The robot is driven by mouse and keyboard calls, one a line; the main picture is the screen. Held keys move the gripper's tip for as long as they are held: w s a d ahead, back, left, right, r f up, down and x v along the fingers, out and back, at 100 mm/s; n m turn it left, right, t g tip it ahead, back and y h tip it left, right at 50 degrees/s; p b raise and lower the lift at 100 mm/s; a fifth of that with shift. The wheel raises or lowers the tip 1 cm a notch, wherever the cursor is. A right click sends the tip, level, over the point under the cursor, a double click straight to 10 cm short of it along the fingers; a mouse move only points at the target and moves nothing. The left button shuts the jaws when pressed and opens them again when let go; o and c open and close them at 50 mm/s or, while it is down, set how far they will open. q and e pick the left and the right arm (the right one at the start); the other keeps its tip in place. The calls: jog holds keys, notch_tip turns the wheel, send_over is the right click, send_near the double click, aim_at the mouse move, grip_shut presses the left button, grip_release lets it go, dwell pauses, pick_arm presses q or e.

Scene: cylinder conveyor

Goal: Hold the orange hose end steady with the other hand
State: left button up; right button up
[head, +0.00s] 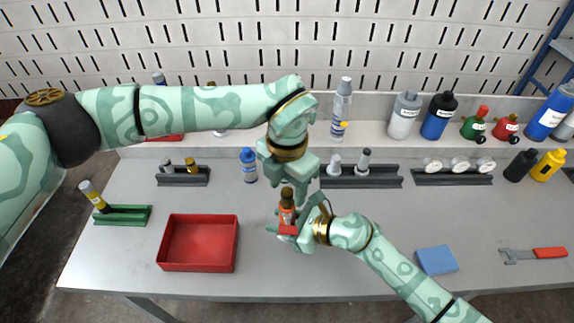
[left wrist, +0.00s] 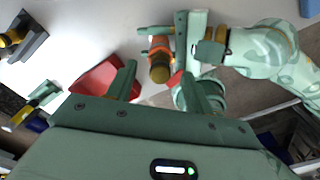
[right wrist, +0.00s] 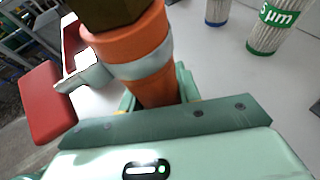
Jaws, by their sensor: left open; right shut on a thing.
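The orange hose end (head: 287,211) has a brown top and a pale band, and stands roughly upright in my right gripper (head: 289,228). It fills the middle of the right wrist view (right wrist: 140,55), where the fingers are shut around its lower part. My left gripper (head: 290,188) is open above it, pointing down. In the left wrist view the hose end (left wrist: 160,60) lies beyond and between the open left fingers (left wrist: 165,85), apart from them. Part of the hose end's lower body is hidden by the right fingers.
A red tray (head: 161,244) stands on the grey table, left of the grippers. A blue bottle (head: 248,165) and dark racks (head: 360,182) stand behind. A blue block (head: 437,260) and a wrench (head: 533,255) lie at right. The table between tray and racks is clear.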

pick_arm(q)
jog(key=shift+f, duration=1.25)
grip_shut()
jog(key=shift+r, duration=0.25)
jog(key=shift+r, duration=0.5)
jog(key=shift+r, duration=0.1)
